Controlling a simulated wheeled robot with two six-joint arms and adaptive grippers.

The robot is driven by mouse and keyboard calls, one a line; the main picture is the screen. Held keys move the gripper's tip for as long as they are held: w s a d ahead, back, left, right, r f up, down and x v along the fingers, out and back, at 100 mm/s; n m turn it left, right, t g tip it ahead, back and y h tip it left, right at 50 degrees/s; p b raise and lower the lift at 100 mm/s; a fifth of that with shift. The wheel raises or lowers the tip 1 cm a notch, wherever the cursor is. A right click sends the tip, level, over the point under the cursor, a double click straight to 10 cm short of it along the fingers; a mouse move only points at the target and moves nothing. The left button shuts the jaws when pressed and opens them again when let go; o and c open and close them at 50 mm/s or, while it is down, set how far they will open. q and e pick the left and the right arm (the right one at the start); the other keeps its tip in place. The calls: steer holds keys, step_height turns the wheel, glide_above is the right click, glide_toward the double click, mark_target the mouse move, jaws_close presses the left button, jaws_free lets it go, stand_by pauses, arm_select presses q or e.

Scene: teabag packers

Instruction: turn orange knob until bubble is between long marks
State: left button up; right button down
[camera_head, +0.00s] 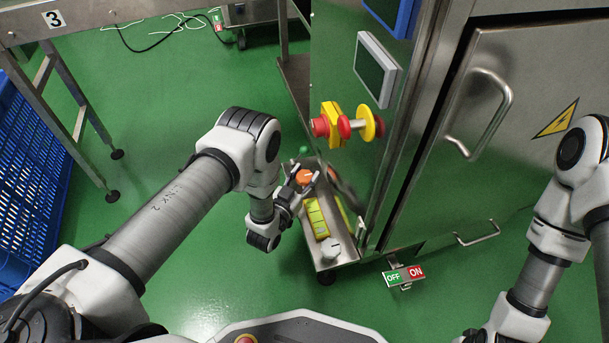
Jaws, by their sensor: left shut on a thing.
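The orange knob (304,177) sits on a low metal shelf (345,244) at the side of the steel cabinet. My left gripper (301,185) is at the knob and shut on it, reaching in from the left. The gripper's fingers partly cover the knob. A yellow level (317,218) lies on the shelf just in front of the knob. Its bubble and marks are too small to read. My right arm is at the right edge, and its gripper is out of view.
A grey-white knob (330,248) stands at the shelf's near end, and a green one (304,150) at its far end. Red and yellow emergency stops (337,125) stick out above. An OFF/ON sign (404,276) hangs low.

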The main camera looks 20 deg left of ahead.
arm_select(q)
steer(key=shift+m+h, duration=0.3)
steer(key=shift+h, duration=0.2)
steer(key=m+g+h, duration=0.1)
steer(key=h, duration=0.1)
steer(key=shift+a+m+h+p, duration=0.1)
steer(key=shift+m+h+p, duration=0.2)
steer(key=shift+m+p, duration=0.1)
steer(key=shift+m+g+h, duration=0.6)
steer(key=shift+m+h, duration=0.3)
steer(key=shift+h, duration=0.2)
steer(key=m+g+h, duration=0.2)
steer(key=h, duration=0.1)
steer(key=shift+f+b, duration=0.1)
steer(key=shift+b, duration=0.2)
steer(key=shift+m+g+h+b, duration=0.5)
steer(key=shift+m+g+h, duration=0.8)
steer(key=shift+g, duration=0.2)
steer(key=o, duration=1.2)
steer(key=shift+c, duration=0.2)
